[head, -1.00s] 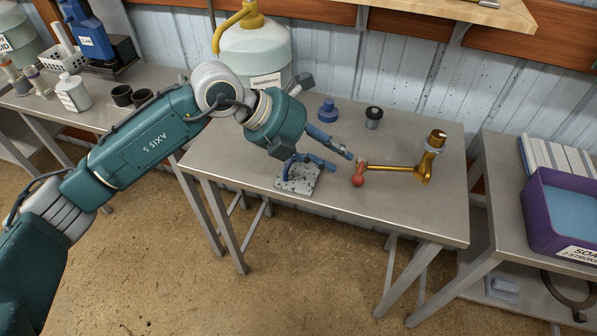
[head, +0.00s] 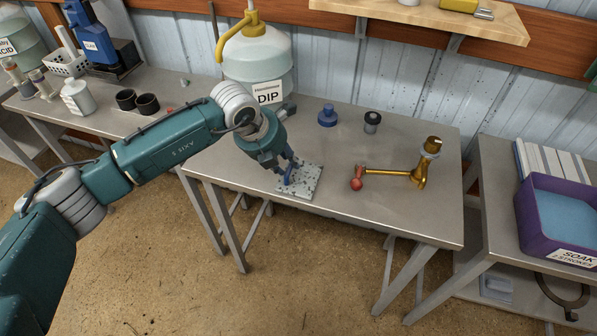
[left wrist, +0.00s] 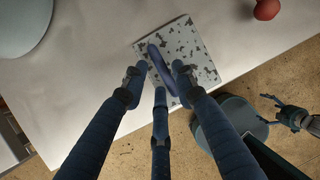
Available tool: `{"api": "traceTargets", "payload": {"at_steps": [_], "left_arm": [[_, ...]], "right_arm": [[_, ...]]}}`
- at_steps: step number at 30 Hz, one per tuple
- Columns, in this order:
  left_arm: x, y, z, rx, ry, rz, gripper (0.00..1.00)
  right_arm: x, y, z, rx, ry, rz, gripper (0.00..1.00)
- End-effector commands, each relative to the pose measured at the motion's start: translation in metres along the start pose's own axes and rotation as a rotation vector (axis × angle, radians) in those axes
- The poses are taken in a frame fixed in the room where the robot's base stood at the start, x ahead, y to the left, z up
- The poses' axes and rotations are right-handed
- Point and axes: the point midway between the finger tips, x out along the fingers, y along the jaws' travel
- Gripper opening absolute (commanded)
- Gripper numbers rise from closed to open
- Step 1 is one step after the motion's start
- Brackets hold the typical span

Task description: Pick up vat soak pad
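A flat square speckled pad (head: 304,187), pale with dark flecks, lies near the table's front edge, left of middle. I take it for the vat soak pad, though no label confirms it. In the left wrist view the speckled pad (left wrist: 201,62) has a dark blue elongated piece (left wrist: 162,64) on top, seemingly its grip. My left gripper (head: 289,176) is over the pad; in the wrist view its fingers (left wrist: 158,78) are apart, on either side of the blue piece. Contact cannot be told. My right gripper (left wrist: 267,108) shows small at the wrist view's right, its fingers apart.
A brass arm with a red ball (head: 356,184) lies right of the pad. A blue stopper (head: 327,116) and a dark-capped jar (head: 371,122) stand behind. The large DIP tank (head: 256,65) stands at the back. A purple SOAK tub (head: 531,222) holds blue material on the right table.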

Motion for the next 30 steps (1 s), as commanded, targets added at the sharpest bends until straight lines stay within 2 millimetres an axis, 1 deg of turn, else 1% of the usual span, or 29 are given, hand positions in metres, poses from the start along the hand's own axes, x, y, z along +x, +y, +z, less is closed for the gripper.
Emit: {"api": "traceTargets", "payload": {"at_steps": [1, 4, 11, 12, 16, 30], "left_arm": [[0.005, -0.001, 0.001, -0.002, 0.002, -0.001, 0.28], [0.014, -0.001, 0.001, 0.000, 0.000, -0.001, 0.28], [0.018, 0.000, 0.001, 0.001, -0.002, -0.001, 0.28], [0.018, 0.000, 0.001, 0.001, -0.002, -0.001, 0.26], [0.017, 0.000, 0.001, 0.000, -0.002, -0.001, 0.00], [0.015, -0.001, 0.002, 0.000, -0.003, -0.002, 0.00]], "right_arm": [[-0.004, -0.001, -0.001, 0.000, 0.000, -0.001, 1.00], [-0.006, -0.001, -0.001, 0.001, 0.000, -0.001, 1.00], [-0.005, -0.001, -0.001, 0.001, 0.000, -0.001, 1.00], [-0.005, -0.001, -0.001, 0.001, 0.000, -0.001, 1.00], [-0.005, -0.001, -0.001, 0.001, 0.000, -0.001, 1.00], [-0.004, 0.002, 0.000, 0.000, 0.000, 0.003, 1.00]]}}
